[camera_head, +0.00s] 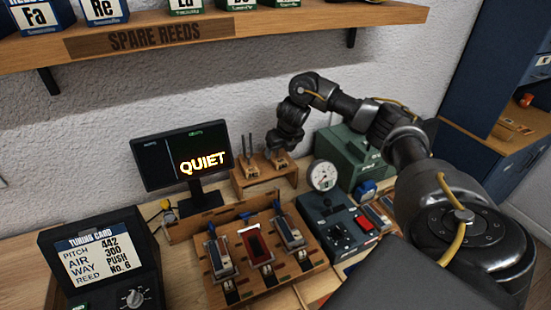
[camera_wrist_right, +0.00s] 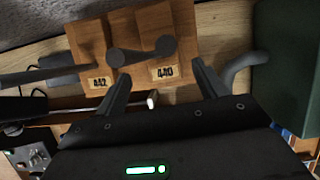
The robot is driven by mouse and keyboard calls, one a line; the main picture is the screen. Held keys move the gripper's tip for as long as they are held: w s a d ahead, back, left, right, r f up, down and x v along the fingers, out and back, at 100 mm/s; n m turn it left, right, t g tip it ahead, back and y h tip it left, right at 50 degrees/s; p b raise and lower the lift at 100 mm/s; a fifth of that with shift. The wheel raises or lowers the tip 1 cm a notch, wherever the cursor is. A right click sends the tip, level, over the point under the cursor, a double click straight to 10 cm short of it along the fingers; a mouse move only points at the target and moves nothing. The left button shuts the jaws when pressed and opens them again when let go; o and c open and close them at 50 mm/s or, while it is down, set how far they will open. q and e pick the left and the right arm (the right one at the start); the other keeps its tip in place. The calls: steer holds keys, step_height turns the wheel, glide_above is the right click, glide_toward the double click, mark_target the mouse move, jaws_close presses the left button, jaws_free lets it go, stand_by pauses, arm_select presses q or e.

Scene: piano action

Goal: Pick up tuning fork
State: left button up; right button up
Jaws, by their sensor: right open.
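A wooden stand (camera_head: 265,181) sits at the back of the bench and shows in the right wrist view (camera_wrist_right: 184,28), with labels 442 and 440. A dark two-pronged tuning fork (camera_head: 247,149) stands upright in its left part; its prongs (camera_wrist_right: 55,77) run leftward beside the 442 label in the wrist view. A second dark fork-like piece (camera_wrist_right: 141,53) shows by the 440 label, just beyond my right fingertips. My right gripper (camera_head: 279,154) is open at the stand's right part; its fingers (camera_wrist_right: 158,77) are apart in the wrist view. My left gripper is out of view.
A monitor reading QUIET (camera_head: 187,158) stands left of the stand. A round gauge (camera_head: 322,175) and a green box (camera_head: 350,150) are to its right. A wooden reed rack (camera_head: 205,270) is in front. A spare reeds shelf (camera_head: 240,32) hangs above.

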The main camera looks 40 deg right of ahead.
mark_target(279, 159)
steer(key=shift+s+p+x, duration=0.2)
steer(key=shift+p+x, duration=0.25)
steer(key=shift+x, duration=2.05)
steer(key=shift+d, duration=0.1)
steer(key=shift+c, duration=0.3)
steer(key=c, duration=1.1)
